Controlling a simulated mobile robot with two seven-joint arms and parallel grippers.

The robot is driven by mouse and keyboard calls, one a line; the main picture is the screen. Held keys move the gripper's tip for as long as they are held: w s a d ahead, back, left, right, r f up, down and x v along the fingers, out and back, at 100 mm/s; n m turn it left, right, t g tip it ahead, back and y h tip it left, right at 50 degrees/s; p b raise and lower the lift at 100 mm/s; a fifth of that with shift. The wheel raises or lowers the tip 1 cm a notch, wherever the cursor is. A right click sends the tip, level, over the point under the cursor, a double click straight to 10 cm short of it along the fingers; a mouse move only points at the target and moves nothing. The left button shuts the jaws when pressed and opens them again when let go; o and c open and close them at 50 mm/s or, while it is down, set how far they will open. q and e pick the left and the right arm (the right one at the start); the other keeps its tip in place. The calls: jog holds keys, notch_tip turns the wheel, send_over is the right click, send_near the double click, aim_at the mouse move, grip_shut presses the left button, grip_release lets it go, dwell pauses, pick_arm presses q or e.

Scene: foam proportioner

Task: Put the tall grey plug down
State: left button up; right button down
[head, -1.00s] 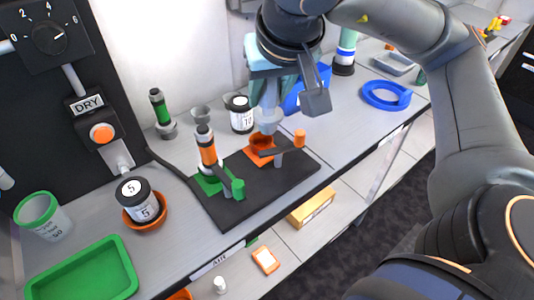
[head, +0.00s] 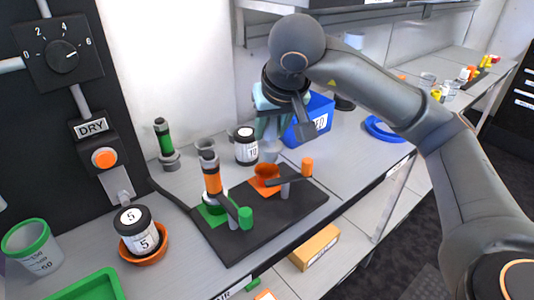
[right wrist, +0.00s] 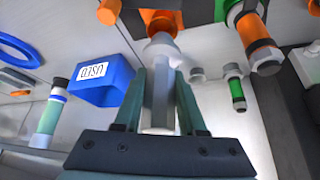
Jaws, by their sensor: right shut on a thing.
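The tall grey plug (right wrist: 158,95) is pale grey and held between the teal fingers of my right gripper (right wrist: 160,108) in the right wrist view. In the head view my right gripper (head: 270,125) points down over the black stand, and the plug's lower end (head: 269,152) shows just above the orange cup (head: 266,171). I cannot tell whether the plug touches the cup. The upper part of the plug is hidden by the gripper in the head view. My left gripper is out of view.
The black stand (head: 235,240) also holds an orange-banded piece (head: 212,183) by a green lever knob (head: 245,218). A green-banded piece (head: 164,140), a jar marked 10 (head: 246,146) and a blue bin (head: 318,112) stand behind. Bench right of the stand is clear.

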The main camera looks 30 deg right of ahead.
aim_at(267, 147)
jog(key=shift+x, duration=1.2)
jog(key=shift+w+d+f, duration=0.15)
jog(key=shift+w+f, duration=0.15)
jog(key=shift+w, duration=0.15)
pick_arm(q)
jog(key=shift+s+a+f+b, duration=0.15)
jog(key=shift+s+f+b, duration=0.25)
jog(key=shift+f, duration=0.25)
pick_arm(e)
jog(key=shift+w+f, duration=0.15)
jog(key=shift+f, duration=1.5)
pick_arm(q)
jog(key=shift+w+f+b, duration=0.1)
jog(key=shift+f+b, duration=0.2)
jog(key=shift+b, duration=0.15)
pick_arm(e)
jog(key=shift+f, duration=0.55)
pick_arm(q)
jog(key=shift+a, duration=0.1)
pick_arm(e)
jog(key=shift+f, duration=0.1)
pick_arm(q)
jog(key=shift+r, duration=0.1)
pick_arm(e)
jog(key=shift+c, duration=2.4)
grip_release()
